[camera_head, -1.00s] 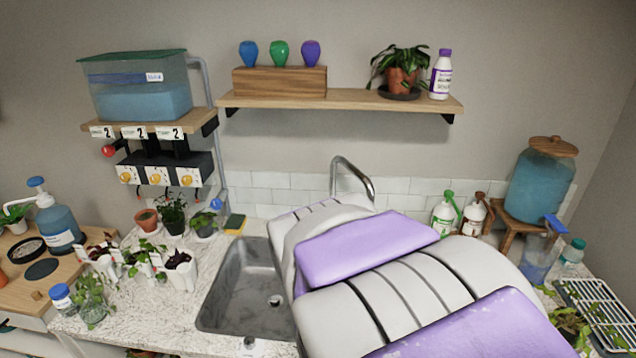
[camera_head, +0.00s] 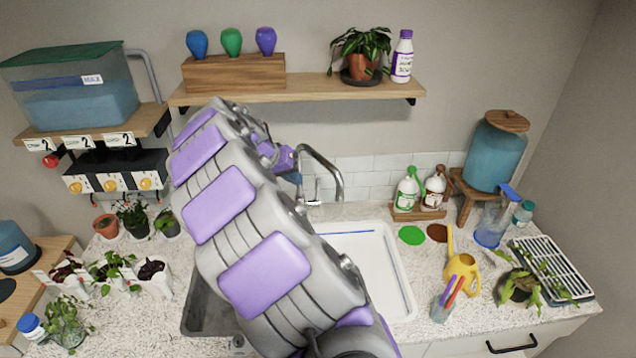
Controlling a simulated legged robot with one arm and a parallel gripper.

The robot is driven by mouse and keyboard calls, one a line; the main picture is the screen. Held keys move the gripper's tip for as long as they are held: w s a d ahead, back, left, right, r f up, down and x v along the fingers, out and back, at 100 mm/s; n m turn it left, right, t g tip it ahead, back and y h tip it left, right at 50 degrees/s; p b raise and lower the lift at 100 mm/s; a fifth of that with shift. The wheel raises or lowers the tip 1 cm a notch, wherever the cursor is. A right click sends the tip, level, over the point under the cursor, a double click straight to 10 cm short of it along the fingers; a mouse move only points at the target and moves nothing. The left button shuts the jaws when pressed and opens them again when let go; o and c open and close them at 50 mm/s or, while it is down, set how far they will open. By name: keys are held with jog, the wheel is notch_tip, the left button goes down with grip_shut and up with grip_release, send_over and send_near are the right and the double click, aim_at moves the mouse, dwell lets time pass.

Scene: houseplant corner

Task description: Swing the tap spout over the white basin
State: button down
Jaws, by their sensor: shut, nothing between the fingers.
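The chrome tap spout (camera_head: 328,168) arches at the back of the sink, beside my gripper. Its free end points right and forward and shows just above the back rim of the white basin in the picture; I cannot tell whether it hangs over the basin. The white basin (camera_head: 396,262) is right of my arm, its left part hidden. The grey basin (camera_head: 203,308) is left of it, mostly covered by my arm. My gripper (camera_head: 292,176) is shut and empty, just left of the spout. I cannot tell whether it touches the spout.
A wooden shelf (camera_head: 300,92) with bulbs, a plant and a bottle runs above. Potted plants stand left of the sink. Right of it are soap bottles in a caddy, a yellow watering can (camera_head: 462,274), a water dispenser (camera_head: 494,155) and a rack (camera_head: 552,270).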

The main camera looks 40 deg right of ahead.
jog(key=s+d+f, duration=0.3)
jog(key=d+f, duration=0.5)
jog(key=d, duration=0.1)
jog(key=shift+b, duration=0.4)
jog(key=shift+s+d, duration=0.1)
jog(key=shift+s, duration=0.05)
jog(key=s+d+n+t+p, duration=0.1)
jog(key=d+n, duration=0.1)
jog(key=d, duration=0.4)
jog(key=shift+s+t, duration=0.15)
jog(key=shift+t, duration=0.15)
